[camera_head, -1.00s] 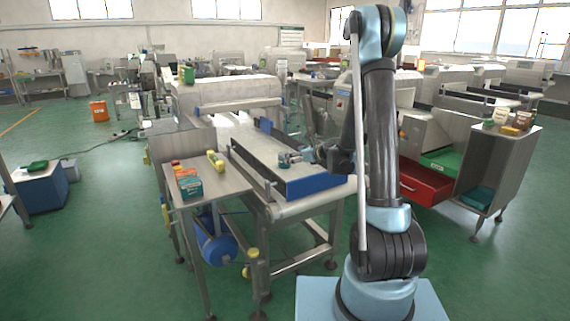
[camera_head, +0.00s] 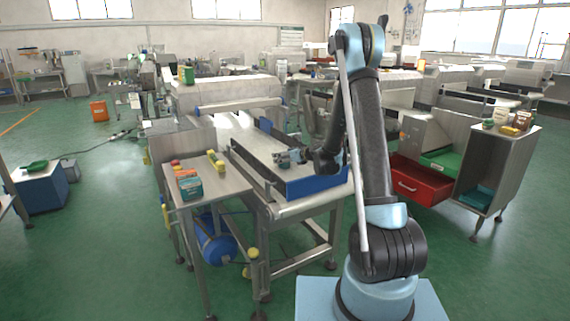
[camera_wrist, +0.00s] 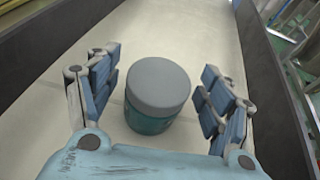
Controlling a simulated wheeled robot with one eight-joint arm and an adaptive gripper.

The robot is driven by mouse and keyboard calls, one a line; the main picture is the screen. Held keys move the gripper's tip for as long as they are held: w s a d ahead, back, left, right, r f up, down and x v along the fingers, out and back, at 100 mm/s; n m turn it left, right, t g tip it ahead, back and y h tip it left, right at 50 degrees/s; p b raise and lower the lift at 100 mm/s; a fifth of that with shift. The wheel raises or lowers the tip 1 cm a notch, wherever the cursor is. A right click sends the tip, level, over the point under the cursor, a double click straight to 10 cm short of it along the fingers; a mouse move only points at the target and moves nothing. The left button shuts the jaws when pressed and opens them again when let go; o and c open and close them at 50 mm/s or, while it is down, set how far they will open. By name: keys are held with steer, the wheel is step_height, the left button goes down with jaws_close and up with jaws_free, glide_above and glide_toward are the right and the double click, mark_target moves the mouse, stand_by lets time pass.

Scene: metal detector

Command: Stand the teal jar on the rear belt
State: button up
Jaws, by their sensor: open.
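The teal jar (camera_wrist: 158,97) has a grey lid and stands upright on the pale belt (camera_wrist: 215,28) in the wrist view. My gripper (camera_wrist: 162,72) is open, with one blue-padded finger on each side of the jar. Gaps show between the jar and both fingers in that view. In the head view my gripper (camera_head: 288,156) is over the conveyor belt (camera_head: 243,133), inside its side guards. The jar (camera_head: 284,164) is small there and partly hidden by the gripper.
Dark guards (camera_wrist: 272,90) run along both sides of the belt. A side table (camera_head: 225,180) at the left holds a teal box (camera_head: 190,188) and a yellow item (camera_head: 216,161). A red drawer (camera_head: 420,184) stands open at the right, beyond my arm.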

steer(key=shift+c, duration=0.4)
steer(key=c, duration=1.3)
steer(key=shift+o, duration=0.2)
steer(key=shift+r, duration=0.15)
